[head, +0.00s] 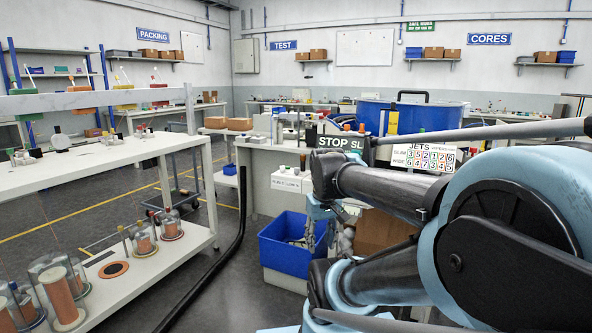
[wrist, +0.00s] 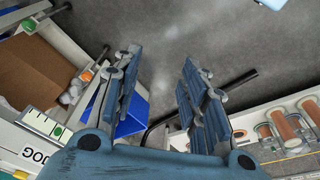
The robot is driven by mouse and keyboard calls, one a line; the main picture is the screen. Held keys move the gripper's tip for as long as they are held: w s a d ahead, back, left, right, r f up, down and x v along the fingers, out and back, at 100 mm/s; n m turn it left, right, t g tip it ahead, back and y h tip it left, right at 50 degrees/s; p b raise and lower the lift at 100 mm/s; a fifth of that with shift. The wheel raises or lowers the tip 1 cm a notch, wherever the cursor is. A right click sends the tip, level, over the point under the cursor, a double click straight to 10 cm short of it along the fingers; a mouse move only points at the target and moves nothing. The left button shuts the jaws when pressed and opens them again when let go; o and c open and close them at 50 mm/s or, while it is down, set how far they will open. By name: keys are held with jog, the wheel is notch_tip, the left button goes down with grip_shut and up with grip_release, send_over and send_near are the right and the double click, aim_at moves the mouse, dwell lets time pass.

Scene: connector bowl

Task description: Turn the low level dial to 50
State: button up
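I cannot make out a dial marked low level in either view. My gripper (wrist: 160,64) is open and empty in the wrist view, its two blue fingers apart over grey floor. In the head view my gripper (head: 320,215) hangs in front of the blue bin, partly hidden by my arm. A white sign reading JETS with rows of numbers (head: 423,157) stands behind my arm, beside a dark STOP sign (head: 340,142). A large blue bowl (head: 405,116) is behind them. A white strip with scale marks and a green spot (wrist: 44,124) is at the left of the wrist view.
A black rail or hose (head: 205,287) runs along the floor between.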

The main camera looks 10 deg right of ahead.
jog(key=w+r+n, duration=0.4)
jog(key=w+r, duration=0.7)
jog(key=r, duration=0.1)
notch_tip(320, 180, up, 14)
jog(key=n+g, duration=0.2)
jog(key=n, duration=0.9)
send_over(297, 171)
jog(key=w, duration=0.1)
notch_tip(297, 171, down, 17)
jog(key=shift+w+r, duration=0.1)
jog(key=shift+w, duration=0.05)
grip_shut()
